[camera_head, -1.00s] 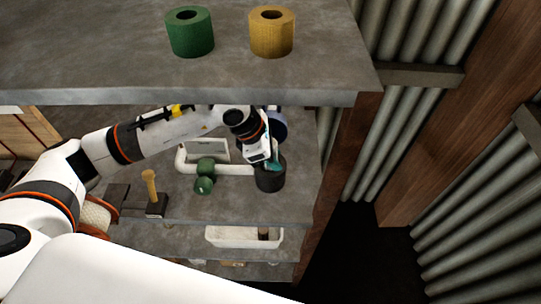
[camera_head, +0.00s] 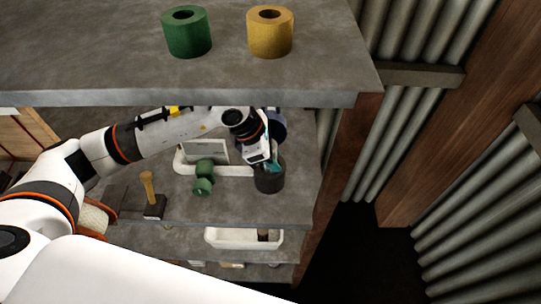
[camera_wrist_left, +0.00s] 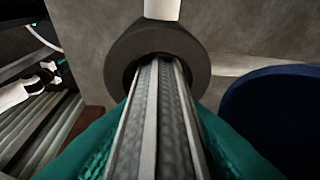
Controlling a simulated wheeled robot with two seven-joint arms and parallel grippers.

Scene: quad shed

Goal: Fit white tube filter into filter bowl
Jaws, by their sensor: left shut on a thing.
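The filter bowl (camera_head: 269,181) is a dark grey, open-topped cylinder standing upright on the middle shelf in the head view. In the left wrist view its thick rim (camera_wrist_left: 190,52) is ahead of the fingers. My left gripper (camera_head: 272,164) has teal fingers right at the bowl's mouth. In the left wrist view the gripper (camera_wrist_left: 160,112) is shut on a pale grey, lengthwise-ribbed tube, which looks like the white tube filter (camera_wrist_left: 150,125). Its far end goes into the bowl's opening. How deep it sits is hidden. The filter cannot be made out in the head view. My right gripper is not in view.
A white pipe (camera_head: 240,170) with a green valve (camera_head: 204,178) lies left of the bowl. A dark blue round thing (camera_head: 278,125) is close behind the gripper. The upper shelf (camera_head: 120,60) overhangs, bearing green (camera_head: 188,38) and yellow (camera_head: 270,38) rolls. A wooden post (camera_head: 335,170) stands right.

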